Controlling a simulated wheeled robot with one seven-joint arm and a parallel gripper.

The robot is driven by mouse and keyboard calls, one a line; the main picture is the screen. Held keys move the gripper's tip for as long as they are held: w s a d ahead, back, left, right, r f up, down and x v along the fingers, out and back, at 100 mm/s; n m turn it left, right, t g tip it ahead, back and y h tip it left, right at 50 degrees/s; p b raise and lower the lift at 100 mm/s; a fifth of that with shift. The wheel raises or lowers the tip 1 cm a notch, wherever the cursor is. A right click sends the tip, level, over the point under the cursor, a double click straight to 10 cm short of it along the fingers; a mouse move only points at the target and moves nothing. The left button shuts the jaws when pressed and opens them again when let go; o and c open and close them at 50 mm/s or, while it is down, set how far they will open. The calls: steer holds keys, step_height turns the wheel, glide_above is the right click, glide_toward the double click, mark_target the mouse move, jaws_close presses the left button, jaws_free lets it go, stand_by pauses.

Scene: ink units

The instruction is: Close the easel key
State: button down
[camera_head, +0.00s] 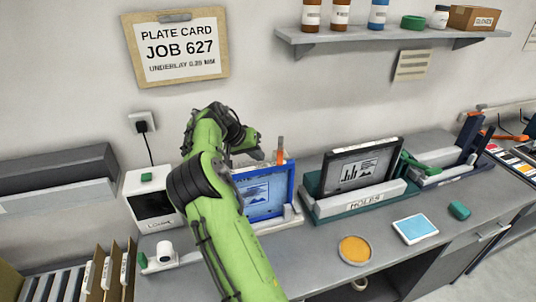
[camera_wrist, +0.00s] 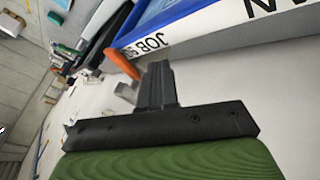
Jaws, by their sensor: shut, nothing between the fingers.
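A blue-framed plate (camera_head: 262,192) stands on a light easel base (camera_head: 290,218), partly hidden behind my green arm. An upright orange key-like lever (camera_head: 281,150) stands at its upper right corner. In the wrist view the orange lever (camera_wrist: 122,63) is beside the plate's blue edge (camera_wrist: 175,18), which bears a "JOB" label. My gripper (camera_head: 258,154) is by the plate's top, just left of the orange lever. In the wrist view its fingers (camera_wrist: 158,72) are together and empty, right of the lever. I cannot tell whether they touch it.
A black-framed plate (camera_head: 360,168) stands in a green holder to the right, with a green lever (camera_head: 418,163). A white device (camera_head: 150,205) is on the left. A yellow disc (camera_head: 355,250) and a blue pad (camera_head: 415,229) lie on the counter (camera_head: 310,262).

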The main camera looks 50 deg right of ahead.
mark_target(278, 159)
steer(key=s, duration=0.1)
steer(key=s+d, duration=0.2)
steer(key=shift+r, duration=0.25)
steer(key=shift+w, duration=0.15)
steer(key=n+b, duration=0.1)
steer(key=s+t+b, duration=0.1)
steer(key=b, duration=0.1)
steer(key=shift+d+f+n, duration=0.1)
steer(key=shift+f+n, duration=0.25)
steer(key=shift+n, duration=0.05)
steer(key=shift+s+n+t+b, duration=0.6)
steer(key=shift+n+b, duration=0.1)
steer(key=shift+b, duration=0.25)
steer(key=shift+s+d+r, duration=0.1)
steer(key=shift+s+d, duration=0.05)
steer(key=shift+d, duration=0.1)
